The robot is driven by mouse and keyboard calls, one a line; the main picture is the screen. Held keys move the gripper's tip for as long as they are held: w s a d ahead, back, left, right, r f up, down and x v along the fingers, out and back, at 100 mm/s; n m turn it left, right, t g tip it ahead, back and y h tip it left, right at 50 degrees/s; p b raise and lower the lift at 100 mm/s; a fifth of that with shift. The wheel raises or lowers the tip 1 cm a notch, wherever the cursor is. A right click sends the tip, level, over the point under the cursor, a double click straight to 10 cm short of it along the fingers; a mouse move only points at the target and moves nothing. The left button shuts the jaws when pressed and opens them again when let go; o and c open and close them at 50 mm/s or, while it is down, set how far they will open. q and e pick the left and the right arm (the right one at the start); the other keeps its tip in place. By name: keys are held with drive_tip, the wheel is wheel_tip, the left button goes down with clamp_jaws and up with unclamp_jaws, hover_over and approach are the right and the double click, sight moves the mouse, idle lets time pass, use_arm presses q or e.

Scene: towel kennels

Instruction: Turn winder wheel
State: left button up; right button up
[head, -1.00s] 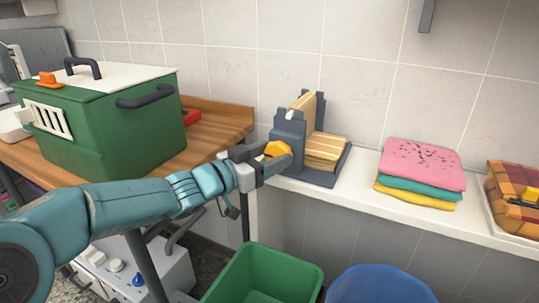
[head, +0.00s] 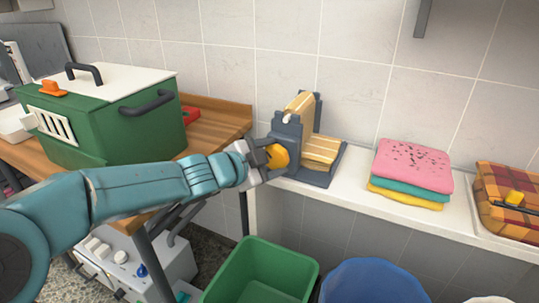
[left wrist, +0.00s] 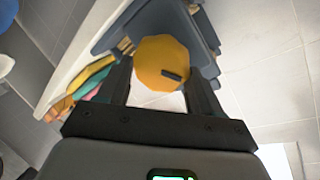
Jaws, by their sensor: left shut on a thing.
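The winder is a dark grey frame (head: 287,140) at the left end of the white shelf, with striped yellow-tan cloth (head: 321,150) in it. Its yellow-orange wheel (head: 279,156) faces my left arm. My left gripper (head: 266,157) is shut on the wheel. In the left wrist view the wheel (left wrist: 163,62) sits between the two dark fingers (left wrist: 160,82), with a small dark mark on its face. The fingers hide part of the wheel in the head view. My right gripper is not in view.
A green kennel (head: 105,130) stands on the wooden table at left. Folded pink, teal and yellow towels (head: 411,167) and a plaid bundle (head: 512,195) lie further right on the shelf (head: 350,195). A green bin (head: 262,275) and a blue bin (head: 375,283) stand below.

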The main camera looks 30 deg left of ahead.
use_arm(q)
drive_tip(key=shift+d+f+m+y+b, duration=0.15)
drive_tip(key=shift+m+y+b, duration=0.2)
drive_tip(key=shift+m, duration=0.35)
drive_tip(key=shift+d+m+y+b, duration=0.15)
drive_tip(key=shift+m+y+b, duration=0.5)
drive_tip(key=shift+m+b, duration=0.3)
drive_tip(key=m+b, duration=0.1)
drive_tip(key=m+y+b, duration=0.2)
drive_tip(key=b, duration=0.1)
drive_tip(key=shift+d+f+g, duration=0.2)
drive_tip(key=shift+f+g, duration=0.05)
drive_tip(key=shift+g, duration=0.05)
drive_tip(key=shift+d+f+m+y+b, duration=0.1)
drive_tip(key=shift+d+m+y+b, duration=0.05)
drive_tip(key=shift+m+y+b, duration=0.95)
drive_tip(key=m+y+b, duration=0.1)
drive_tip(key=m+b, duration=0.2)
drive_tip(key=shift+f+m+y, duration=0.15)
drive_tip(key=shift+m+y, duration=0.1)
drive_tip(key=shift+y, duration=0.15)
drive_tip(key=m+t+y+b, duration=0.1)
drive_tip(key=m, duration=0.2)
drive_tip(key=shift+f+y+b, duration=0.1)
drive_tip(key=shift+y+b, duration=0.2)
drive_tip(key=shift+b, duration=0.1)
drive_tip(key=shift+m, duration=0.4)
